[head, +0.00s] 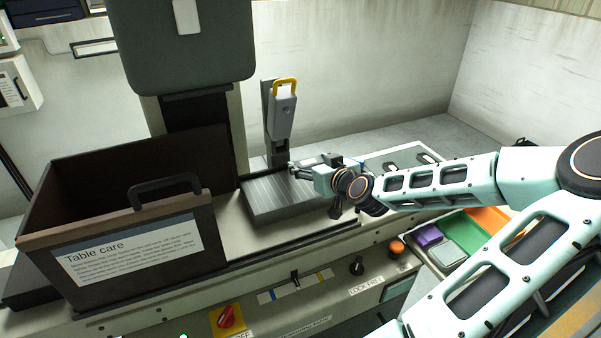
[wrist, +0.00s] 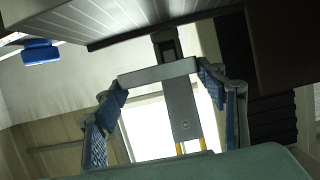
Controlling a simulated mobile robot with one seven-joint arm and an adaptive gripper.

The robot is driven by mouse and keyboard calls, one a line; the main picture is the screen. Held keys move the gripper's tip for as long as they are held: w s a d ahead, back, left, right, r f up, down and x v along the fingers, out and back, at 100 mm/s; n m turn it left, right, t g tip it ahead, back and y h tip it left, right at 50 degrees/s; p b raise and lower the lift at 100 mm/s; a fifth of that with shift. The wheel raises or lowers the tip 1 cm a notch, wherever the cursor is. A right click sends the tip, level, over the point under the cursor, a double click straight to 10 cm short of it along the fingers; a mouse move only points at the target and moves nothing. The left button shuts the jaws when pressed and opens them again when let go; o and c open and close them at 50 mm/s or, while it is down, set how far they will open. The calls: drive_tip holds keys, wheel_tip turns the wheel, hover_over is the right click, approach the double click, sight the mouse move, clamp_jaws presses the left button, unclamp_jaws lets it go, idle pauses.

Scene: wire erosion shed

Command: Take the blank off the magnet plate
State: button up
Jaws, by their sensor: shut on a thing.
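The magnet plate (head: 283,198) is a grey, finely striped block on the machine bed; its striped face also shows at the top of the wrist view (wrist: 125,18). My gripper (head: 305,166) is just above the plate's far right part. In the wrist view its blue-padded fingers (wrist: 160,80) are shut on a pale grey bar, which looks like the blank (wrist: 152,74). There the blank appears clear of the plate's edge, but I cannot tell the height of the gap. In the head view the blank is mostly hidden by my gripper.
A grey upright lever with a yellow handle (head: 282,112) stands behind the plate. A brown open box labelled "Table care" (head: 130,245) stands left. A tray (head: 468,232) with purple and grey pieces is at the right. A dark machine head (head: 183,50) hangs above.

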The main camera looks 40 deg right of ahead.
drive_tip(key=s+d+r+p, duration=0.1)
drive_tip(key=s+d+r, duration=0.2)
drive_tip(key=s, duration=0.6)
wheel_tip(320, 180, up, 2)
drive_tip(key=shift+s+r, duration=0.1)
drive_tip(key=shift+s, duration=0.05)
